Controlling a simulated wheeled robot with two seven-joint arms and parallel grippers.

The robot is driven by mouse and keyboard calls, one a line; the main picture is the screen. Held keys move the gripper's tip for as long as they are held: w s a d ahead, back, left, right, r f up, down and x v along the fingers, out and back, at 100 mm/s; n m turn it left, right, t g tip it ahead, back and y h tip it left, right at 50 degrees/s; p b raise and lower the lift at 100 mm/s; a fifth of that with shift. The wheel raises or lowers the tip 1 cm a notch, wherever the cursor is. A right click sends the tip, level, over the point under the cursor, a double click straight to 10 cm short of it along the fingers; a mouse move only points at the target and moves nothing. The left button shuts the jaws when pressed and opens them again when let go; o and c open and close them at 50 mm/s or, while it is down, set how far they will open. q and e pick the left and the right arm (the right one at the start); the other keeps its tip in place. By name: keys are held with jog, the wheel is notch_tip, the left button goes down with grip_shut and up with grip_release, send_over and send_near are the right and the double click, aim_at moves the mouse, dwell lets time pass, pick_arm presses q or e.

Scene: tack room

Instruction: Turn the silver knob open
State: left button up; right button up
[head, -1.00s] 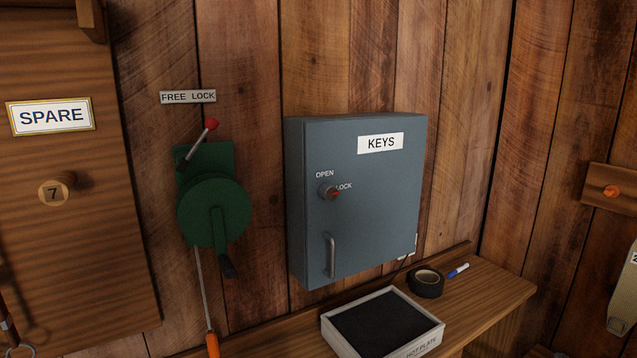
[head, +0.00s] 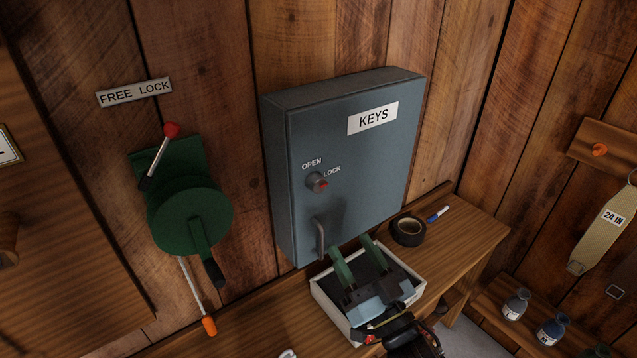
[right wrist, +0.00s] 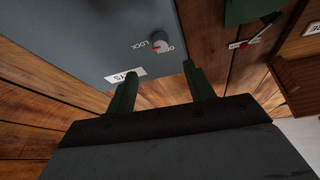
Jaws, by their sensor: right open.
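The silver knob (head: 317,182) is a small round knob with a red mark on the blue-grey key cabinet (head: 357,209). The word OPEN is above it and LOCK is to its upper right. The red mark is on the knob's right side, towards LOCK. In the right wrist view the knob (right wrist: 160,41) shows upside down, beyond the fingers. My right gripper (head: 352,247) is open and empty, below and right of the knob, clear of it. Its two green fingers also show in the right wrist view (right wrist: 160,72). My left gripper is not in view.
A cabinet handle (head: 320,240) sticks out below the knob. A white-rimmed tray (head: 323,299) lies on the wooden shelf under my right gripper, with black tape (head: 408,230) and a marker (head: 438,214) beside it. A green crank device (head: 187,215) hangs at left.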

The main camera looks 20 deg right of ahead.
aim_at(319, 190)
jog(key=p+x, duration=0.2)
jog(key=x, duration=0.9)
jog(key=shift+w+a+r, duration=0.15)
jog(key=shift+w+r, duration=0.1)
jog(key=shift+w+a+r, duration=0.1)
jog(key=shift+w, duration=0.45)
jog(key=c, duration=1)
jog(key=shift+o, duration=0.2)
